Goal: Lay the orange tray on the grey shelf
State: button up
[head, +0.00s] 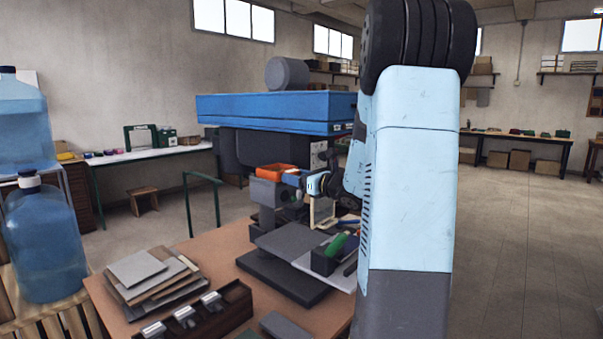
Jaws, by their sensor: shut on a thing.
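The orange tray (275,171) is small in the view, just right of centre-left, above the grey stand on the workbench. My gripper (292,181) reaches in from the right behind my arm and is shut on the tray at its right side. The fingertips are small and partly hidden. Under the tray is a grey block (264,193) on a grey stand. I cannot tell whether the tray touches it. Which surface is the grey shelf is not clear; a flat grey surface (290,243) lies lower, in front of the tray.
A brown workbench (222,268) holds stacked plates (150,272) and a dark wooden rack (205,312). A big blue-topped machine (270,110) stands close behind the tray. A black holder with a green item (331,250) is at right. Water bottles (45,240) stand at left.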

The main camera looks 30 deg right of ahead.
jog(key=shift+f, duration=0.25)
jog(key=o, duration=1.3)
jog(key=shift+o, duration=0.2)
jog(key=v, duration=1.3)
jog(key=shift+s, duration=0.35)
